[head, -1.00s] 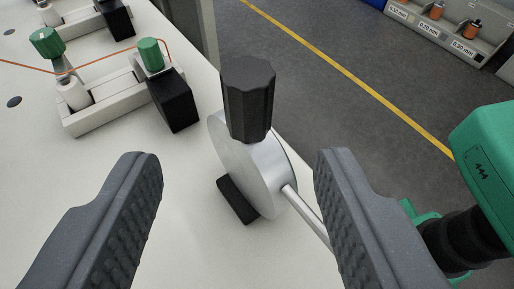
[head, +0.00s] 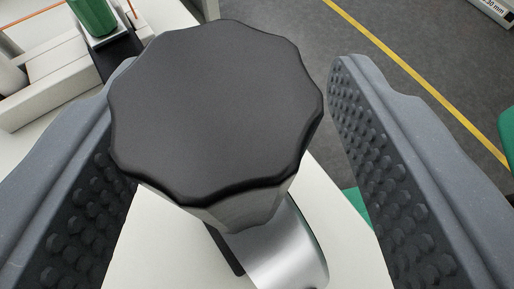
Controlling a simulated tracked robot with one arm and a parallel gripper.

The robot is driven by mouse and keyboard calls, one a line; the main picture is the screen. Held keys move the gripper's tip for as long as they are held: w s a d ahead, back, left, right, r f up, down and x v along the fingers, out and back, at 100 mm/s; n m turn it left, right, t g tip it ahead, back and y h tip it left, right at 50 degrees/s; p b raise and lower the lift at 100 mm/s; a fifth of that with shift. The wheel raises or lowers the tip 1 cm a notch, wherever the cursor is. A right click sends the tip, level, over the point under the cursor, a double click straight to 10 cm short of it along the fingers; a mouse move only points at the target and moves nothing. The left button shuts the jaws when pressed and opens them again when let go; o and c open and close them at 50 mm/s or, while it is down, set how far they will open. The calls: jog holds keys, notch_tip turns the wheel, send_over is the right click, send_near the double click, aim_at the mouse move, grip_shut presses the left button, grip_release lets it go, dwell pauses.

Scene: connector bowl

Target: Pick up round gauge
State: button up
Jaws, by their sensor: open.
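The round gauge (head: 276,250) has a silver drum-shaped body with a large black fluted knob (head: 215,105) on top. It stands on the white table, and the knob hides most of the body. My gripper (head: 235,80) is open, with one dark, studded finger on each side of the knob. The left finger is close to the knob's edge and partly covered by it. A gap shows between the knob and the right finger. I cannot tell whether the left finger touches the knob.
A white fixture (head: 45,75) with a green knob (head: 93,15) stands on the table at the upper left. The grey floor (head: 290,45) with a yellow line lies beyond the table edge. Green things show at the right edge and behind the right finger.

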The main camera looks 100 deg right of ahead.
jog(key=shift+s+d+f, duration=0.1)
jog(key=shift+d, duration=0.15)
grip_shut()
